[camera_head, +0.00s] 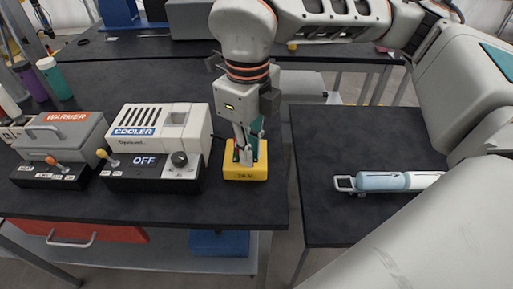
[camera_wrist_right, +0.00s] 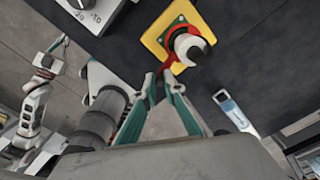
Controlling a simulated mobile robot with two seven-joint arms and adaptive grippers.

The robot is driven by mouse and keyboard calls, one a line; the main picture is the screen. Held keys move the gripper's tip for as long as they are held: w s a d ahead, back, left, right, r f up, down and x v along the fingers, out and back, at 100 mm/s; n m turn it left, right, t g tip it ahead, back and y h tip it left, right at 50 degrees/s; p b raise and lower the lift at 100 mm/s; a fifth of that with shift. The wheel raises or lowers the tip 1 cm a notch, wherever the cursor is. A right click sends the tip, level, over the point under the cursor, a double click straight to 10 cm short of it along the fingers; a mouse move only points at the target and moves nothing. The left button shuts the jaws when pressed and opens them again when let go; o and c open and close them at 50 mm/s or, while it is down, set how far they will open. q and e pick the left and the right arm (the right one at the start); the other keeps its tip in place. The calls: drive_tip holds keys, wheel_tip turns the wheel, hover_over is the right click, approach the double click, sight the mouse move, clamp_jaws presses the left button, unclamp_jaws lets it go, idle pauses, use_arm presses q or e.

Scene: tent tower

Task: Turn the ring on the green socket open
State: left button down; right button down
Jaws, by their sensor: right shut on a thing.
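The green socket (camera_wrist_right: 158,38) is a green plate on a yellow box, with a red ring (camera_wrist_right: 168,56) around a pale plug with a dark end (camera_wrist_right: 190,46). The yellow box (camera_head: 246,174) stands at the right front of the table in the head view. My right gripper (camera_wrist_right: 161,78) points down at it. Its teal fingers are close together at the red ring's near side, shut on the ring. In the head view my right gripper (camera_head: 245,155) hides most of the socket. My left gripper is not in the head view. Pale arm parts with teal strips show at the wrist view's left, unclear.
The cooler (camera_head: 155,140), with a knob and "OFF" display, stands just left of the socket. The warmer (camera_head: 62,140) is further left. A light-blue tube (camera_head: 382,181) lies on the right table. A gap separates the two tables.

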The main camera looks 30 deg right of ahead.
drive_tip(key=shift+w+a+r+m, duration=0.15)
drive_tip(key=shift+a+m, duration=0.2)
drive_tip(key=shift+m, duration=0.3)
drive_tip(key=shift+w+a+f+m, duration=0.15)
drive_tip(key=shift+a+m, duration=0.15)
drive_tip(key=shift+m, duration=0.35)
drive_tip(key=shift+r, duration=0.1)
drive_tip(key=c, duration=2.1)
unclamp_jaws()
wheel_tip(320, 180, up, 12)
drive_tip(key=shift+s, duration=0.1)
